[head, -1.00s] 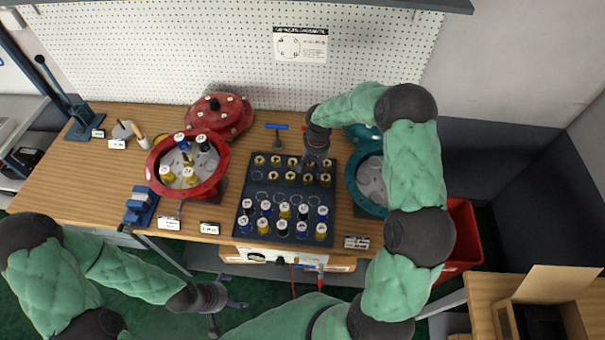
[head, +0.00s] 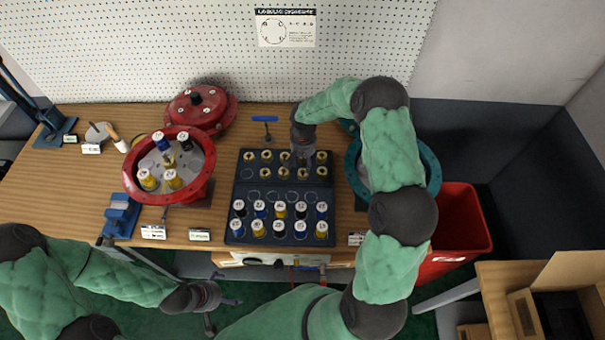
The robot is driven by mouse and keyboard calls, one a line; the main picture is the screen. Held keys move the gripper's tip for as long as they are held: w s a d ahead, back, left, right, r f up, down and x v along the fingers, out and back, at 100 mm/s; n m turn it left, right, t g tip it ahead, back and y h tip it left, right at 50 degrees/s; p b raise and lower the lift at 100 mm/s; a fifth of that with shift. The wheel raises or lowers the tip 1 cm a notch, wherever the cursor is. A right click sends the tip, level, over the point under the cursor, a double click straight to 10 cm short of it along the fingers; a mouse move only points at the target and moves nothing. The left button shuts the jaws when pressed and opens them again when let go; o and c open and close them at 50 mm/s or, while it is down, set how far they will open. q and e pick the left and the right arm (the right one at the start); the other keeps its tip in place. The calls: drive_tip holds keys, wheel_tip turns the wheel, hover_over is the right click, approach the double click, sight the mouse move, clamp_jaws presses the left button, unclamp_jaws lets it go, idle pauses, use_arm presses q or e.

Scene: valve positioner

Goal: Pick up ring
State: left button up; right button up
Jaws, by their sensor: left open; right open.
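Several small brass rings (head: 266,156) sit in two rows at the back of the dark tray (head: 236,184) on the workbench. My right gripper (head: 304,161) points down over the right part of these rows, close above the rings. It is open, and its fingers are small and hide the ring under them. I cannot tell whether they touch it. My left gripper (head: 212,322) is open and empty, low in front of the bench, away from the tray.
A teal housing (head: 433,175) is behind my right arm. A red bin (head: 462,220) stands right.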

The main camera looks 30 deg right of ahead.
sight(303, 170)
drive_tip(key=shift+a+f, duration=0.1)
drive_tip(key=shift+f, duration=2.65)
drive_tip(key=c, duration=1)
